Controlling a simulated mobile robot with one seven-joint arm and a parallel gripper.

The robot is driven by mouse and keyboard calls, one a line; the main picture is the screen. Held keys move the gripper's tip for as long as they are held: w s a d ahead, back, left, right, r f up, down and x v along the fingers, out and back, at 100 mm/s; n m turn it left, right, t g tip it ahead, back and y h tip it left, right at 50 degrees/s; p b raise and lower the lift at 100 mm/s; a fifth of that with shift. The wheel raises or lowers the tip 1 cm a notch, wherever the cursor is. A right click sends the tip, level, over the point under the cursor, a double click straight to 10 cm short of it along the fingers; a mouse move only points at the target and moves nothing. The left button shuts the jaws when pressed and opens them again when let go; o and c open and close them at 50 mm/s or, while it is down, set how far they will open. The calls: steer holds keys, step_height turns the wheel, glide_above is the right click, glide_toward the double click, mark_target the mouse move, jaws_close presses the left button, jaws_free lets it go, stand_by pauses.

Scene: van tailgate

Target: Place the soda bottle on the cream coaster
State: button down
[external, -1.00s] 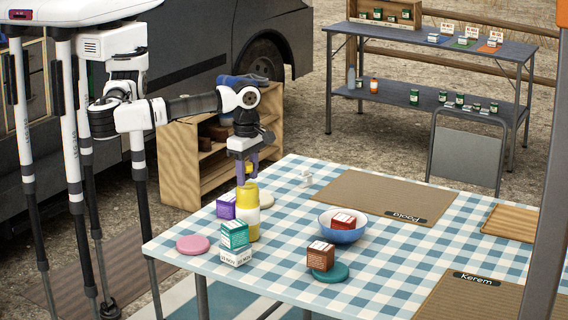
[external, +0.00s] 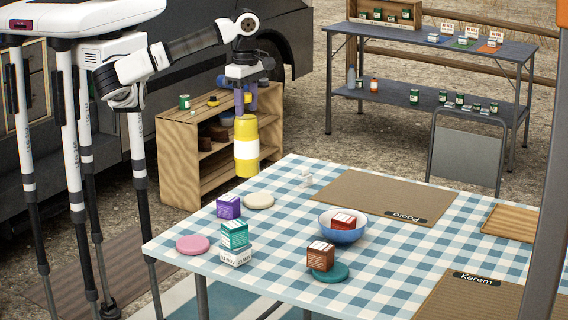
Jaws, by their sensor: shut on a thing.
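The soda bottle (external: 246,150) is yellow with a white band. My gripper (external: 245,108) is shut on its top and holds it upright in the air, above the far left edge of the table. The cream coaster (external: 259,201) lies flat on the checked cloth, with nothing on it. It is below and slightly right of the bottle in the picture, beside the purple box (external: 229,207).
A teal box stacked on a white box (external: 236,250) and a pink coaster (external: 192,244) are near the table's left corner. A brown box (external: 320,256) sits on a teal coaster (external: 331,273). A blue bowl (external: 342,233) holds a red box. A small white item (external: 307,178) stands farther back.

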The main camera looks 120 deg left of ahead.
steer(key=shift+r, duration=0.6)
steer(key=shift+s+a+r, duration=0.1)
steer(key=shift+a+r, duration=0.05)
steer(key=shift+a, duration=0.2)
steer(key=s+a+p, duration=0.1)
steer(key=s+a, duration=0.2)
steer(key=a, duration=0.3)
steer(key=s+a+r+m+p, duration=0.1)
steer(key=s+a, duration=0.2)
steer(key=a, duration=0.4)
steer(key=s+a+p, duration=0.1)
steer(key=s+a, duration=0.2)
steer(key=a, duration=0.3)
step_height(320, 180, down, 19)
steer(key=p, duration=0.4)
steer(key=shift+s+a+f, duration=0.15)
steer(key=shift+s, duration=0.05)
steer(key=shift+f, duration=0.15)
steer(key=c, duration=0.8)
jaws_free()
step_height(320, 180, up, 12)
steer(key=shift+r+b, duration=0.2)
steer(key=shift+b, duration=1.05)
